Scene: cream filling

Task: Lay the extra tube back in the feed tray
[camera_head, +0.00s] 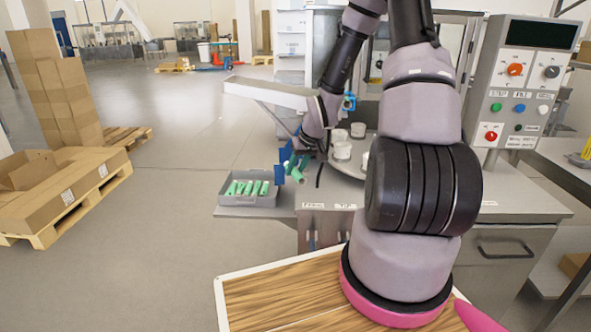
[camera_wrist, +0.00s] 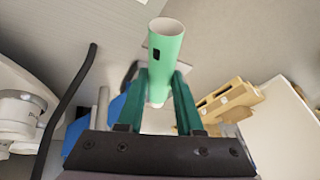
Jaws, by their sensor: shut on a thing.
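A green tube (camera_wrist: 164,58) with a small dark mark and an open pale end is held in my gripper (camera_wrist: 161,92). The two teal fingers close on the tube's lower part, and it sticks out beyond them. In the head view my gripper (camera_head: 290,167) is small and partly hidden by my arm, with the tube at its fingers. The grey feed tray (camera_head: 246,201) stands left of the gripper. Several green tubes (camera_head: 241,187) lie side by side in it. The held tube is just right of the tray, seemingly above its level.
A round table with white cups (camera_head: 342,151) is right of the gripper. A control panel (camera_head: 519,85) stands further right. A slanted pale chute (camera_head: 272,92) reaches out behind the tray. Cartons on a pallet (camera_head: 60,190) stand left, with open floor between.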

